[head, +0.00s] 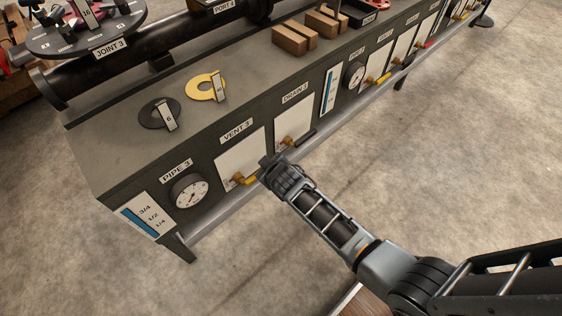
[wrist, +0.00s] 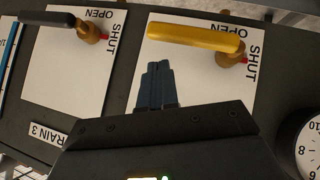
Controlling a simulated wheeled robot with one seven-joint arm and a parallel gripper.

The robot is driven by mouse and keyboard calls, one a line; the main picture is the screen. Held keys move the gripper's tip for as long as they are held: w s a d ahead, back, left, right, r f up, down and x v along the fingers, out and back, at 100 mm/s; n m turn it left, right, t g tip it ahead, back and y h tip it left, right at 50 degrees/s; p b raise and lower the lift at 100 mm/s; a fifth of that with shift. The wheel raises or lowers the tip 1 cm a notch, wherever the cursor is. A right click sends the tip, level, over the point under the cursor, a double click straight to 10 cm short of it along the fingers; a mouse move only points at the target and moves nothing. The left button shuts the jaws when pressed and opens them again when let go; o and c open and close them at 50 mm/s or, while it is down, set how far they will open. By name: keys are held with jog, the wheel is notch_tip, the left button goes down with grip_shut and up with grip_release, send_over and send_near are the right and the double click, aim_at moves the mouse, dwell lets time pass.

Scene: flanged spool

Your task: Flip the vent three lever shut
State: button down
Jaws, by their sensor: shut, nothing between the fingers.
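The vent three lever is a yellow handle (head: 250,180) on a brass valve, on the white plate under the VENT 3 label (head: 236,131). In the wrist view the yellow lever (wrist: 195,37) points left from its valve, lying along the OPEN mark (wrist: 176,13). The SHUT mark (wrist: 253,38) is beside the valve, at the right. My gripper (head: 267,163) is shut and empty, close to the panel near the lever's free end. In the wrist view my fingertips (wrist: 158,68) are just below the lever, with a small gap visible. Contact cannot be told.
The drain three plate (wrist: 62,75) with its black lever (wrist: 47,18) is to the left in the wrist view. A dial gauge (head: 189,191) is on the other side of the vent plate. A metal rail (head: 225,207) runs along the bench's lower front. The floor in front is clear.

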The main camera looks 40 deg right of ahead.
jog(key=s+r+p, duration=0.2)
jog(key=s+r, duration=0.5)
jog(key=r, duration=0.1)
jog(key=shift+r, duration=0.15)
dwell(0.4)
jog(key=s+a+r+t+y+p, duration=0.1)
jog(key=s+a+r, duration=0.2)
jog(key=s+r, duration=0.45)
jog(key=s+a+r+t+y+p, duration=0.15)
jog(key=s+r, duration=0.35)
jog(key=s, duration=0.6)
jog(key=s+a+r+t, duration=0.2)
jog(key=s+a+r, duration=0.3)
jog(key=s, duration=0.4)
jog(key=s+r+m+t+p, duration=0.1)
jog(key=s+r, duration=0.4)
jog(key=r, duration=0.9)
jog(key=shift+s+m+y, duration=0.2)
jog(key=shift+m+y, duration=0.1)
jog(key=shift+y, duration=0.05)
jog(key=shift+d+r, duration=0.1)
